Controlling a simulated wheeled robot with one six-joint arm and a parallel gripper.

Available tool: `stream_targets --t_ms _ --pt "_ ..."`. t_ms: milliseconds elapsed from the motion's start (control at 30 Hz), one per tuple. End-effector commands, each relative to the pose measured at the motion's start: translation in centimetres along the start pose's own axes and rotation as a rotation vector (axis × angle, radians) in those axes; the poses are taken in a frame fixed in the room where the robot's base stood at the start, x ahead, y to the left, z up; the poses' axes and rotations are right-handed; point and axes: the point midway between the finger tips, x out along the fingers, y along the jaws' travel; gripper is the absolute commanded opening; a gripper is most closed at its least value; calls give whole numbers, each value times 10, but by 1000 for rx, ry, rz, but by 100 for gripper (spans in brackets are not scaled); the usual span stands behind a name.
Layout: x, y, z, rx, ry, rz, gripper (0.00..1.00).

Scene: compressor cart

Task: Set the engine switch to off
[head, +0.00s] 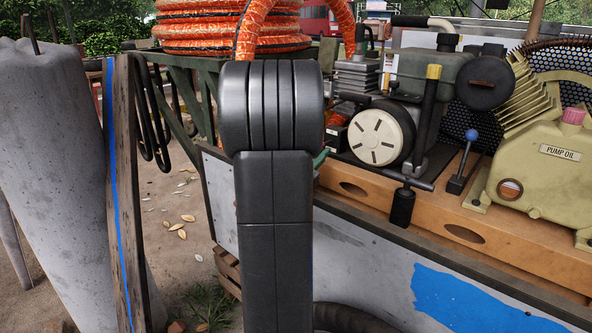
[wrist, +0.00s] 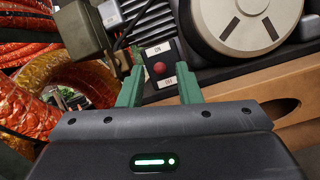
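The engine switch (wrist: 158,66) shows in the wrist view as a small dark plate with a round red knob. A white ON label sits at its upper end and a white OFF label at its lower end. Which way the knob is set I cannot tell. My gripper (wrist: 160,84) is open, with its green fingers apart on either side of the lower part of the switch and nothing between them. Whether they touch the panel is unclear.
The engine's round white cover (head: 381,137) is right of the switch. A wooden beam (head: 455,215) runs along the cart below. A blue-knobbed lever (head: 463,160) and pump (head: 545,165) stand farther right. Orange hose coils (head: 205,25) lie to the left.

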Motion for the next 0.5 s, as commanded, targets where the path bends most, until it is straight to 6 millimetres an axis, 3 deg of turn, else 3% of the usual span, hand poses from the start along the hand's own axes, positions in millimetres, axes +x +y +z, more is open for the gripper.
stream_targets --t_ms 200,500 --pt "-53 2 0 -3 6 6 31" --pt "-96 1 -1 -1 4 3 31"
